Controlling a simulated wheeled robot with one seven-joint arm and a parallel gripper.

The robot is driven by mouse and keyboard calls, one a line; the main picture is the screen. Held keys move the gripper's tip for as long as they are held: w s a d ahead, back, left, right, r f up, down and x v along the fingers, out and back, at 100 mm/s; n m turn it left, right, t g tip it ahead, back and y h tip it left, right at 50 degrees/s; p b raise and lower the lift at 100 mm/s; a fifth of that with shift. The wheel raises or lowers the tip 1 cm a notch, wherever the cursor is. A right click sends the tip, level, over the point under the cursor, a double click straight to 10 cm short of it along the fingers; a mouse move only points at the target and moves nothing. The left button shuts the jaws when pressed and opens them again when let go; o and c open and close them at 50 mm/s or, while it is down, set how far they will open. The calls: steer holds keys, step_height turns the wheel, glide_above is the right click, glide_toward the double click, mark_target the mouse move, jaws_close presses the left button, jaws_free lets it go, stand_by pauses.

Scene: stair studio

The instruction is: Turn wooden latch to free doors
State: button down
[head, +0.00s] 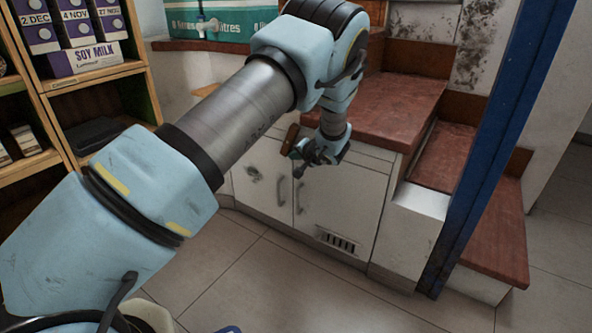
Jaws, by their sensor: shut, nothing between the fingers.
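The white cabinet under the stairs has two doors, a left door (262,196) and a right door (350,205). Both look closed, each with a curved handle near the seam. A small brown wooden latch (290,138) shows at the top of the seam, standing steeply with a slight tilt. My gripper (299,166) is in front of the doors near the seam, just below and right of the latch. It is shut and empty. The gripper covers part of the right door's upper edge. I cannot tell whether it touches the latch.
Red-brown stair treads (388,108) rise above and right of the cabinet, beside a blue post (497,125). A wooden shelf (100,78) with soy milk cartons stands at left. A green box (222,20) sits on a ledge behind.

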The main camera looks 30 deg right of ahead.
steer(key=w+m+t+b, duration=0.1)
steer(key=t+b, duration=0.1)
steer(key=b, duration=0.1)
steer(key=a+t+y+b, duration=0.1)
steer(key=t+b, duration=0.1)
steer(key=b, duration=0.1)
steer(key=w+f+m+t+b, duration=0.1)
steer(key=t+b, duration=0.2)
steer(key=b, duration=0.1)
steer(key=shift+w+a+f+m+y, duration=0.1)
steer(key=shift+w+a+m+y, duration=0.1)
steer(key=shift+w+m+y, duration=0.15)
steer(key=shift+w+a+r+m+t+b, duration=0.15)
steer(key=shift+w+m+t+b, duration=0.1)
steer(key=shift+t, duration=0.35)
steer(key=shift+w+a+r+m+t+b, duration=0.1)
steer(key=shift+w+m+t+b, duration=0.1)
steer(key=shift+t, duration=0.4)
steer(key=shift+r, duration=0.2)
step_height(320, 180, down, 4)
steer(key=b, duration=0.3)
steer(key=p, duration=0.5)
glide_toward(284, 153)
steer(key=f, duration=0.3)
steer(key=shift+s+d+f, duration=0.2)
steer(key=shift+s+f, duration=0.1)
steer(key=shift+s, duration=0.1)
